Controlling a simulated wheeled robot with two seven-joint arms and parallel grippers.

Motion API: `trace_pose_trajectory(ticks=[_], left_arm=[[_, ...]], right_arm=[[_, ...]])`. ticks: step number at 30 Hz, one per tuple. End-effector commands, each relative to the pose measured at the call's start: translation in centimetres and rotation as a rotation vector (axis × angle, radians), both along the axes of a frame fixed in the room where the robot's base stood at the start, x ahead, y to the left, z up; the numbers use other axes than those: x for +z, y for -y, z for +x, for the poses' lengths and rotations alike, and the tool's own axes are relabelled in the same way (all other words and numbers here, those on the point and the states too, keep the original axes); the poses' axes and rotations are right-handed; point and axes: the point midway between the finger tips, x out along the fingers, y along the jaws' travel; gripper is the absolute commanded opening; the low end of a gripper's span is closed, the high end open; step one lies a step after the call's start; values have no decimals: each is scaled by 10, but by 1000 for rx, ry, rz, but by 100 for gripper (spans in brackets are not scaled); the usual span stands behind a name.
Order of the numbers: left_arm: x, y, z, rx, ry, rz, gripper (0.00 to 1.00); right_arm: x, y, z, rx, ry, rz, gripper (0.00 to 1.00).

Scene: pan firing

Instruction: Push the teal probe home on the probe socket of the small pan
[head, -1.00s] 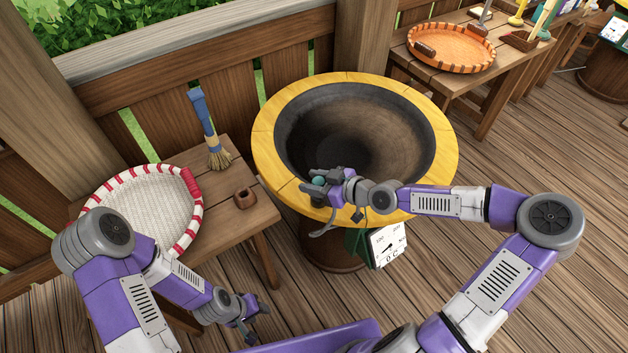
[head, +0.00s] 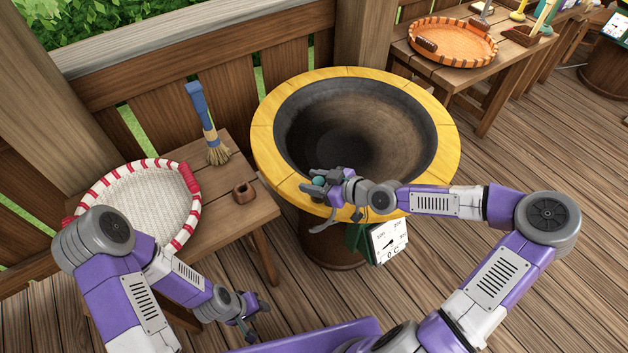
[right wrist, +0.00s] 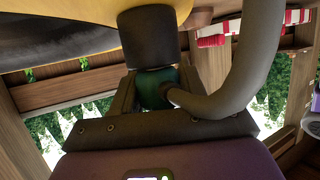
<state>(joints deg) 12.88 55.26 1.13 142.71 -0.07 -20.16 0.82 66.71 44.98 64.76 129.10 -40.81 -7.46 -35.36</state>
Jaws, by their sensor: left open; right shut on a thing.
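The small pan (head: 262,150) is a dark round bowl with a wide yellow rim, in the middle of the head view. My right gripper (head: 320,184) is at its near left rim, shut on the teal probe (head: 319,181). In the right wrist view the teal probe (right wrist: 155,88) sits between the fingers, with a thick grey cable curving from it to the upper right. A dark grey cylinder (right wrist: 150,40), apparently the probe socket, lines up with the probe, against the yellow rim. I cannot tell how deeply they join. My left gripper (head: 258,318) is open and empty.
A gauge (head: 389,242) with a white face hangs below the pan's near rim. An orange tray (head: 452,45) stands back right.

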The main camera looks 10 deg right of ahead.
Motion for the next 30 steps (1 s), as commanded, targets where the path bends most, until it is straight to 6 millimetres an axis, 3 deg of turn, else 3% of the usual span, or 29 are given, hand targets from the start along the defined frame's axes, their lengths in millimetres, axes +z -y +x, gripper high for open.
trace_pose_trajectory(ticks=[1, 7, 19, 30], left_arm=[[-1, 0, 0, 0, 0, 0, 43], [0, 0, 0, 0, 0, 0, 43], [4, 0, 0, 0, 0, 0, 43], [29, 0, 0, 0, 0, 0, 43]], right_arm=[[-1, 0, 0, 0, 0, 0, 45], [0, 0, 0, 0, 0, 0, 73], [2, 5, -4, -1, -2, 1, 73], [22, 36, -34, -4, -1, 3, 73]])
